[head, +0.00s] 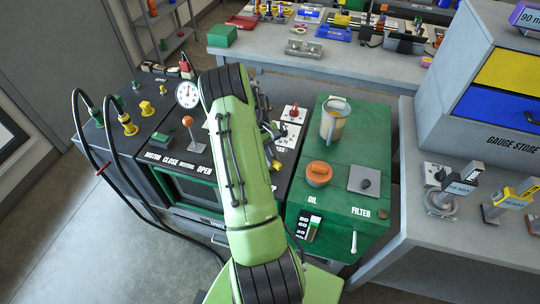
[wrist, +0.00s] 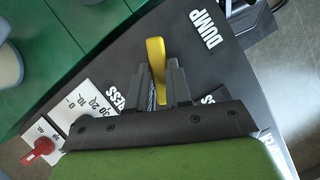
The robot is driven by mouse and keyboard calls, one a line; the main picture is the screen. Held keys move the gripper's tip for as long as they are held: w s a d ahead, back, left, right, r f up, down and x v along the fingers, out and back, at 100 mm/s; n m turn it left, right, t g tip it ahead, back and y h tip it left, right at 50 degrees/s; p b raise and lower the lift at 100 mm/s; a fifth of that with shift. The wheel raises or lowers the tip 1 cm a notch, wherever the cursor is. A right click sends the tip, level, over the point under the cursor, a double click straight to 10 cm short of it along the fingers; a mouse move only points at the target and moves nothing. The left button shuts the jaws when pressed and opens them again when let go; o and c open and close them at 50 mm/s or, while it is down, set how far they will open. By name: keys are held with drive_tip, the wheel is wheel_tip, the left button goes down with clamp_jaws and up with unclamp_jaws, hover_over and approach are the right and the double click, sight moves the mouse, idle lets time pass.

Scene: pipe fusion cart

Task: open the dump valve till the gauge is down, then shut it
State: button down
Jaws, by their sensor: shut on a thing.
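The yellow dump valve lever (wrist: 156,58) stands beside the white DUMP lettering on the dark panel in the wrist view. My gripper (wrist: 163,82) is shut on this lever, with one dark finger on each side of it. The round white gauge (head: 187,94) faces me on the black cart in the head view, left of my green arm. Its reading is too small to tell for sure.
An orange-knobbed lever (head: 188,121) stands left of my arm. A red knob (wrist: 43,146) sits on a white scale plate. The green cabinet (head: 350,135) at right carries a clear jug (head: 333,120) and an orange cap (head: 319,172). Black hoses loop at left.

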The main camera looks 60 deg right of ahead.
drive_tip(key=m, duration=0.2)
drive_tip(key=m+t+y, duration=0.1)
drive_tip(key=m, duration=0.1)
drive_tip(key=m+y, duration=0.1)
drive_tip(key=m, duration=0.1)
drive_tip(key=shift+s+d+r+t, duration=0.1)
drive_tip(key=shift+s+d+t, duration=0.05)
drive_tip(key=shift+d+t, duration=0.15)
drive_tip(key=m+t, duration=0.1)
drive_tip(key=m, duration=0.2)
drive_tip(key=m+t+y, duration=0.1)
drive_tip(key=m, duration=0.2)
drive_tip(key=shift+s+d, duration=0.15)
drive_tip(key=shift+m, duration=0.3)
drive_tip(key=c, duration=1)
unclamp_jaws()
drive_tip(key=shift+c, duration=0.2)
drive_tip(key=s+p+v, duration=0.1)
drive_tip(key=p+v, duration=0.2)
drive_tip(key=v, duration=1.2)
drive_tip(key=shift+w+r, duration=0.3)
drive_tip(key=shift+w, duration=0.15)
drive_tip(key=shift+d, duration=0.1)
